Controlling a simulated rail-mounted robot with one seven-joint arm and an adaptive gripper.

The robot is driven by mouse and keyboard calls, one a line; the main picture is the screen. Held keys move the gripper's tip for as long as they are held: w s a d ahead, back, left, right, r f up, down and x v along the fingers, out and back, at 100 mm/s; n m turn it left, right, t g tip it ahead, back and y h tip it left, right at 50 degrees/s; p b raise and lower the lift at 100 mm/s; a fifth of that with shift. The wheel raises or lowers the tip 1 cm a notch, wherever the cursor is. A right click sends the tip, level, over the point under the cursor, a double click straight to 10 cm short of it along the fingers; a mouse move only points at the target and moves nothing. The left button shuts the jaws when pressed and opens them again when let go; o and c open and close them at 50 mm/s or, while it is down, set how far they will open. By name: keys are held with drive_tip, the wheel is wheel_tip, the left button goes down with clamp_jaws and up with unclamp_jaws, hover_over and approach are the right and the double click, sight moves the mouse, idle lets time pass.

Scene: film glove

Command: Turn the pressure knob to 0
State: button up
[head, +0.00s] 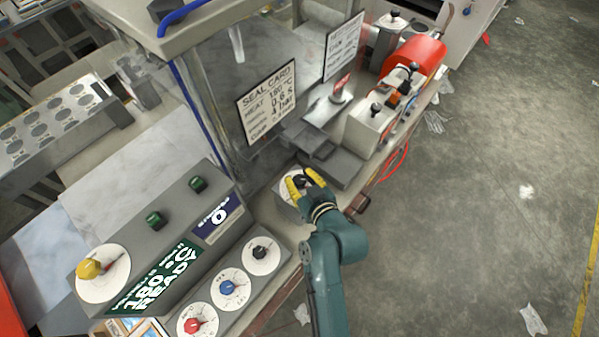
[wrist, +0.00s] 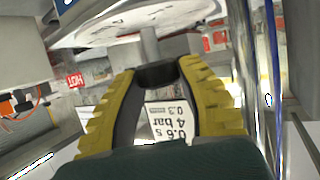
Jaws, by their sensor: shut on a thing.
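My gripper (head: 304,181), with yellow ridged fingers, is at a white round dial (head: 284,194) on the machine's front, mostly hidden by the fingers in the head view. In the wrist view my gripper (wrist: 157,88) is shut on a dark round knob (wrist: 156,74), with a finger on either side. A short grey stem (wrist: 149,44) runs from this knob towards the white dial plate (wrist: 125,20). I cannot read a label or the knob's pointer, so I cannot tell its setting. A purple display (head: 218,217) on the grey panel shows 0; its small caption is unclear.
The panel also has red (head: 193,325), blue (head: 228,287), black (head: 260,252) and yellow (head: 88,268) knobs on white dials. A green display (head: 160,280) reads 180 °C READY. A seal card (head: 267,101) hangs behind the gripper. Open floor (head: 480,170) lies to the right.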

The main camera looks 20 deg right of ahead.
drive_tip(key=shift+d+f+n+y+b, duration=0.2)
drive_tip(key=shift+f+n+y+b, duration=0.2)
drive_tip(key=shift+n+y+b, duration=0.6)
drive_tip(key=n+y+b, duration=0.1)
drive_tip(key=y+b, duration=0.1)
drive_tip(key=b, duration=0.1)
drive_tip(key=shift+f+n+g, duration=0.1)
drive_tip(key=shift+n+g, duration=0.3)
drive_tip(key=n+g+y+b, duration=0.2)
drive_tip(key=n+y+b, duration=0.1)
drive_tip(key=b, duration=0.1)
drive_tip(key=n+g+y+b, duration=0.2)
drive_tip(key=n+y+b, duration=0.1)
drive_tip(key=b, duration=0.1)
drive_tip(key=shift+a+g, duration=0.15)
drive_tip(key=shift+g, duration=0.15)
drive_tip(key=shift+r+n+g+y+b, duration=0.2)
drive_tip(key=shift+n+g+y+b, duration=0.65)
drive_tip(key=shift+n, duration=0.25)
drive_tip(key=shift+r+n+g+y, duration=0.15)
drive_tip(key=shift+n+g+y, duration=0.1)
drive_tip(key=shift+n+g, duration=0.5)
drive_tip(key=shift+a+n+g, duration=0.1)
drive_tip(key=shift+n+g, duration=0.35)
drive_tip(key=shift+g, duration=0.25)
drive_tip(key=shift+y+p, duration=0.3)
drive_tip(key=shift+f+n+g, duration=0.2)
drive_tip(key=shift+n+g, duration=0.3)
